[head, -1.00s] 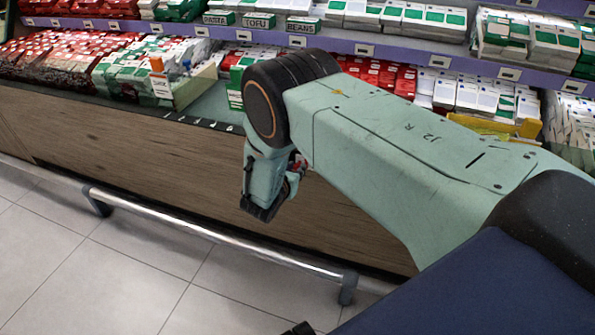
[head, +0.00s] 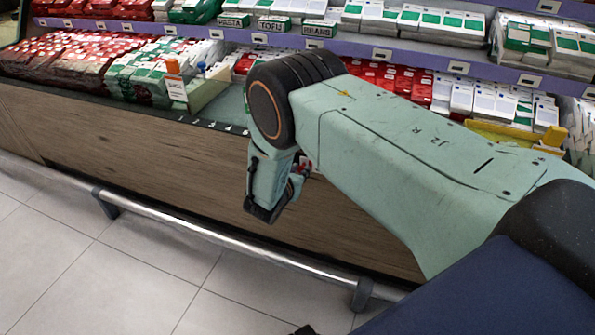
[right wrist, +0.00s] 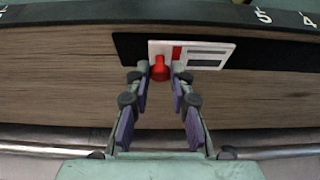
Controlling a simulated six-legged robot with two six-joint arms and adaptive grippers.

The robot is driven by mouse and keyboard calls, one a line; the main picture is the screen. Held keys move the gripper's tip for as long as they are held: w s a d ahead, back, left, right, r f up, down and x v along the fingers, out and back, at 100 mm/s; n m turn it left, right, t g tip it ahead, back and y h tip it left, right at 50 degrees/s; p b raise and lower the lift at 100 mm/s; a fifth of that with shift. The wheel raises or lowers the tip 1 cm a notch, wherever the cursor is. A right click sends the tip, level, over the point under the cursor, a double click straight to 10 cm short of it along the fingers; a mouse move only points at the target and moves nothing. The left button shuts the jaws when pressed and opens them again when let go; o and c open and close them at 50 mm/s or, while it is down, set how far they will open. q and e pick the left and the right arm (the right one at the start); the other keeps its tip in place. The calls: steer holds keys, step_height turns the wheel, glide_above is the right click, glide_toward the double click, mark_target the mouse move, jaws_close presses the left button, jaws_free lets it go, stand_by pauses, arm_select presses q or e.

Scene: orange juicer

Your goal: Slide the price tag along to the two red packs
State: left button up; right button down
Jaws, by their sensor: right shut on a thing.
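The price tag (right wrist: 207,56) shows in the right wrist view as a white card with a red stripe and a grey window, on a dark strip along the wooden shelf front. A red knob (right wrist: 160,70) sticks out at its left. My right gripper (right wrist: 160,76) is shut on this knob, one finger at each side. In the head view my right gripper (head: 268,205) hangs in front of the shelf front, and its arm hides most of the tag. Red packs (head: 385,78) lie on the shelf behind my arm; I cannot tell which two are meant. My left gripper is out of view.
The shelf edge (right wrist: 200,14) carries white numbers above the tag. A metal rail (head: 235,252) runs low in front of the wooden front. The tiled floor (head: 120,275) is clear.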

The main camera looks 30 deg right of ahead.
steer(key=c, duration=1.2)
jaws_free()
steer(key=shift+a, duration=0.1)
steer(key=v, duration=0.7)
steer(key=shift+s+a+r, duration=0.1)
steer(key=shift+r, duration=0.05)
